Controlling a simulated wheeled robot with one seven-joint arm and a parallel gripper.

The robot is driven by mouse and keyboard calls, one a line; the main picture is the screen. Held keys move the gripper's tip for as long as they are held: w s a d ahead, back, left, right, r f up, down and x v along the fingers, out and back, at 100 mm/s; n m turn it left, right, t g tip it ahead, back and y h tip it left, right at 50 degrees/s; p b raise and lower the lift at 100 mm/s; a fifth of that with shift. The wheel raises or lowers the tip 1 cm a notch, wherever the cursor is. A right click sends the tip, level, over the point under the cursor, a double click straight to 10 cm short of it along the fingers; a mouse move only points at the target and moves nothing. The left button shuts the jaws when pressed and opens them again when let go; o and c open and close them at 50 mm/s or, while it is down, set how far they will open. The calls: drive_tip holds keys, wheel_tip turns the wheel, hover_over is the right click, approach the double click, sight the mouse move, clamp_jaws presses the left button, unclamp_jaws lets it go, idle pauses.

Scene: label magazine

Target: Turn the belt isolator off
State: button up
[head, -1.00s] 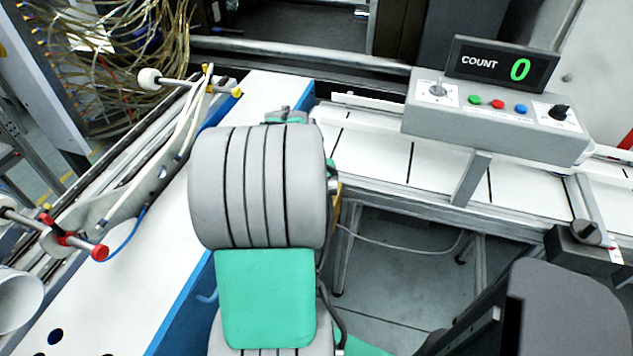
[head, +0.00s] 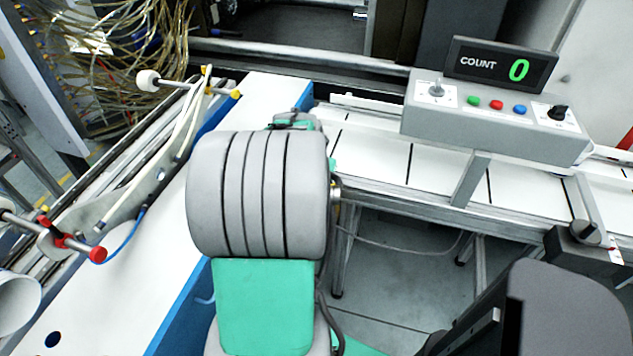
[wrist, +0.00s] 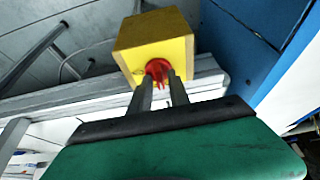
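The belt isolator is a yellow box (wrist: 155,42) with a red round knob (wrist: 157,69) on its near face, at the top middle of the wrist view. My gripper (wrist: 161,80) points at the knob. Its two dark fingers are apart, with their tips at the lower part of the knob and some red showing between them. I cannot tell whether the fingers touch the knob. The knob's angle is hard to read because the fingers partly cover it. In the head view my arm hides the gripper and the isolator.
A grey control box (head: 490,118) with a toggle, coloured buttons, a black knob and a COUNT display (head: 502,66) reading 0 stands above the white conveyor (head: 380,155). A blue-edged white table (head: 130,270) lies left of my arm. A grey rail runs below the isolator.

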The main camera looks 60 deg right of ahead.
drive_tip(key=shift+o, duration=0.8)
drive_tip(key=v, duration=0.7)
drive_tip(key=shift+r, duration=0.4)
drive_tip(key=shift+a, duration=0.1)
